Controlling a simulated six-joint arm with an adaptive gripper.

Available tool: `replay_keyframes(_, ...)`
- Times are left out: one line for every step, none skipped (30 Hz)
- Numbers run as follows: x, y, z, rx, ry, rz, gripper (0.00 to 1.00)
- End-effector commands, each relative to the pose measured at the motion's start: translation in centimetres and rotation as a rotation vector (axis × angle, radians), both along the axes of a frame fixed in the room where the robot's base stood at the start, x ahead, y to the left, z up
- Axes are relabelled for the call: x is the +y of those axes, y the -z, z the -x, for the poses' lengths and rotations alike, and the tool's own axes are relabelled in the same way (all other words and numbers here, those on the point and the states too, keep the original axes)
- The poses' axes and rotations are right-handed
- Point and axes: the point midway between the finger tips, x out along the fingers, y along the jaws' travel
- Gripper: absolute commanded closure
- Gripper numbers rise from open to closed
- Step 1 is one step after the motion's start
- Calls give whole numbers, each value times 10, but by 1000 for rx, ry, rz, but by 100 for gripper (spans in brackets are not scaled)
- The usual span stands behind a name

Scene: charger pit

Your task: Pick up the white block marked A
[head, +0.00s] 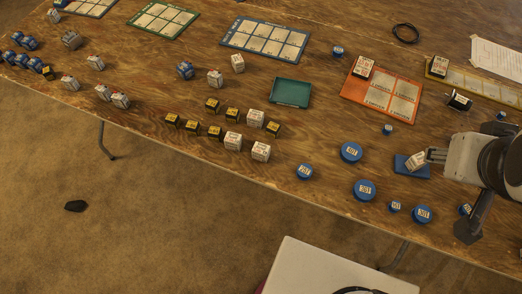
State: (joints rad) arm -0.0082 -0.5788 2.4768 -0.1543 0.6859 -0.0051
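Several white blocks with small dark print stand on the wooden table. Near its middle are one by the front edge (261,151), one to its left (232,141), one behind (255,118), and others farther back (238,63) and (215,78). Another pale printed block (415,162) is tilted at the blue pad, close to my arm. The print is too small to tell which block carries an A.
A green tray (291,93) lies mid-table, with an orange card (382,94) to its right. Several black-and-yellow blocks (212,105) stand close among the white ones. Blue round pieces (365,190) lie at the front right. A black cable ring (405,33) lies at the back.

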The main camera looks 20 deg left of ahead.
Motion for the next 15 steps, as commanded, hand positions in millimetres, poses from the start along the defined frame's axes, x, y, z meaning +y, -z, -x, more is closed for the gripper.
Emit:
replay_keyframes(-2,3,-11,-4,-16,21,57)
replay_keyframes(-4,3,-17,-10,-27,35,57)
replay_keyframes(-5,4,-26,-19,-40,51,57)
replay_keyframes(-6,5,-32,-25,-51,64,57)
replay_keyframes(-6,6,-38,-31,-63,75,57)
replay_keyframes(-7,7,-47,-38,-79,92,57)
replay_keyframes(-7,8,-53,-45,-91,102,57)
replay_keyframes(-8,9,-59,-51,-105,114,57)
replay_keyframes(-7,11,-67,-59,-122,128,57)
replay_keyframes(-7,12,-74,-64,-136,138,57)
replay_keyframes(-7,14,-80,-70,-150,147,57)
replay_keyframes(-6,16,-87,-78,-170,160,57)
replay_keyframes(-5,18,-93,-82,-185,170,57)
replay_keyframes(-4,20,-99,-89,-200,178,57)
replay_keyframes(-2,22,-107,-96,-221,189,57)
